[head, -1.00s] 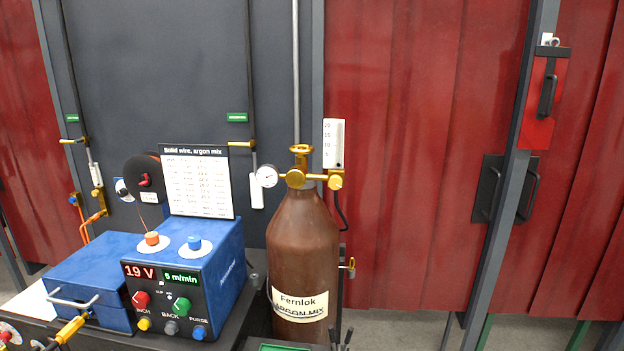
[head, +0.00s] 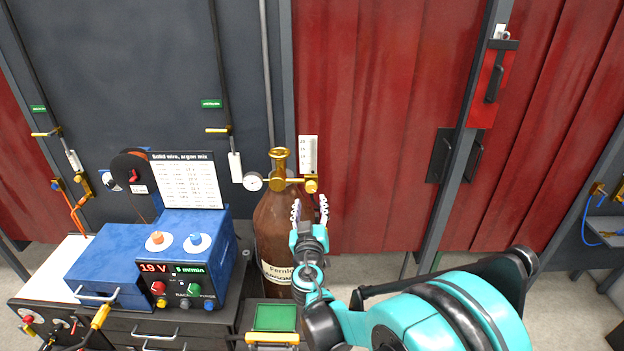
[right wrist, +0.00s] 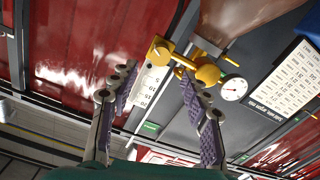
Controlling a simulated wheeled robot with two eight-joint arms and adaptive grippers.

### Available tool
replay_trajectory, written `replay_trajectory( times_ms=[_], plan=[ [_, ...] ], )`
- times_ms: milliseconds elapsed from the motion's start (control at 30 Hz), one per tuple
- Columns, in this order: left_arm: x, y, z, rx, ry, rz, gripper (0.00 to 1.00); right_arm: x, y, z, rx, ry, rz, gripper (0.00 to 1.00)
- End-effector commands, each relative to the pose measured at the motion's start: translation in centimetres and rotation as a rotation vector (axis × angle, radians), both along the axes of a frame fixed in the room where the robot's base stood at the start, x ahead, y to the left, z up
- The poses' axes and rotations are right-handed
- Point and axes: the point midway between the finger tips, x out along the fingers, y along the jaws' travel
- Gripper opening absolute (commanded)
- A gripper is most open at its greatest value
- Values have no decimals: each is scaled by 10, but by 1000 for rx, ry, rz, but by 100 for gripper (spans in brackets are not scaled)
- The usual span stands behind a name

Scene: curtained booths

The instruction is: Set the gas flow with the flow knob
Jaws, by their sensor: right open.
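The gold flow knob (head: 311,186) sits at the right end of the brass regulator (head: 290,183) on a brown gas cylinder (head: 272,225). A white flow scale (head: 308,154) stands above the knob. My right gripper (head: 310,206) is open, fingers pointing up, just below the knob in the head view. In the right wrist view the knob (right wrist: 160,48) shows beyond the open fingertips, near the gap between them, with the scale (right wrist: 150,86) beside it. No contact with the knob can be seen. My left gripper is out of view.
A round gauge (head: 253,181) and a gold valve wheel (head: 279,154) are close to the knob. A blue welding unit (head: 200,255) stands left of the cylinder. Red curtains (head: 380,120) hang behind. A green-topped box (head: 275,317) lies in front.

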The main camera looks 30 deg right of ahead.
Motion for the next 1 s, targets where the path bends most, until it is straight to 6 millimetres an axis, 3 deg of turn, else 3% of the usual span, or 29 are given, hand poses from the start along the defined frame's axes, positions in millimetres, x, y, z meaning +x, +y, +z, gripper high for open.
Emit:
replay_trajectory(
  times_ms=[400, 800, 833, 1000],
  plan=[
    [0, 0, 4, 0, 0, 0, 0, 53, -33, -1, 0, 0, -2, 47],
    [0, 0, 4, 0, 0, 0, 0, 63, -39, -1, 1, -1, 0, 47],
    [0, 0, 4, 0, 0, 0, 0, 63, -39, -1, 1, 0, 0, 45],
    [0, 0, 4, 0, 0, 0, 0, 63, -39, -1, 1, 0, 0, 0]
  ],
)
